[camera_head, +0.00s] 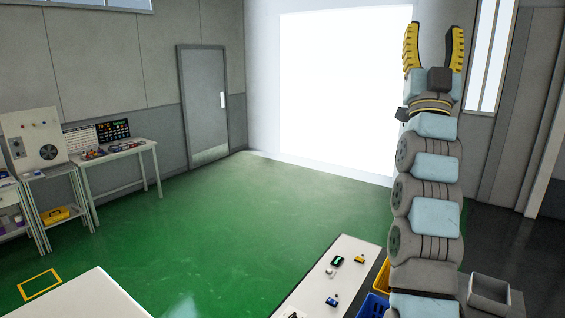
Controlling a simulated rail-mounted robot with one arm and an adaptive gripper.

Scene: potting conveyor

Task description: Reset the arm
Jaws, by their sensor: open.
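My gripper (435,48) is at the upper right, at the top end of my arm. My arm (432,170) stands almost straight up with its joints stacked. The two yellow and black fingers point up and are spread apart. Nothing is between them, and the gripper is clear of every surface.
A white conveyor or table top (325,275) with several small items lies left of my arm's foot. A blue bin (373,305), a yellow bin (383,277) and a grey box (490,293) are close by. Another white top (85,298) is at lower left. The green floor (230,215) is open.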

